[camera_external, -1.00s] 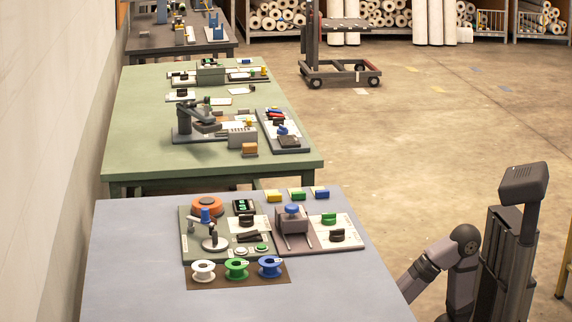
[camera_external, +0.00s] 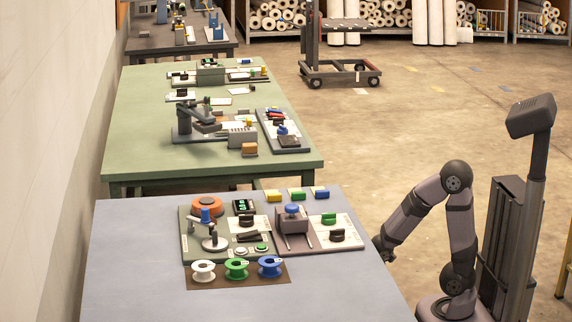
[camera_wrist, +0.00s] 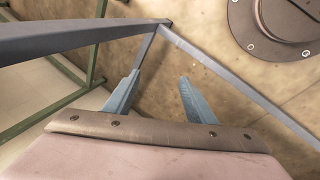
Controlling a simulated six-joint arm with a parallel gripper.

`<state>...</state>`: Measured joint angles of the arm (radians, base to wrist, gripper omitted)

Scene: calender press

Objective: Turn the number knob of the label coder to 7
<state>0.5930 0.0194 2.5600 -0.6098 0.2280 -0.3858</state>
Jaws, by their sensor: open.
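Two panels lie on the near grey table. The left panel (camera_external: 187,240) carries an orange reel (camera_external: 207,206), a blue-topped lever device, a small display with green characters (camera_external: 243,206) and a dark knob (camera_external: 247,220). The right panel (camera_external: 310,246) carries a grey block with a blue knob (camera_external: 292,209), a green knob (camera_external: 329,218) and a black knob (camera_external: 337,235). I cannot tell which is the label coder or read any number. My gripper (camera_wrist: 157,92) is open and empty in the wrist view, above table framing and floor. In the external view its end is beside the grey table's right edge.
White, green and blue spools (camera_external: 237,269) stand on a brown mat at the front. The green table (camera_external: 140,130) with more devices stands behind. The grey table's front is clear.

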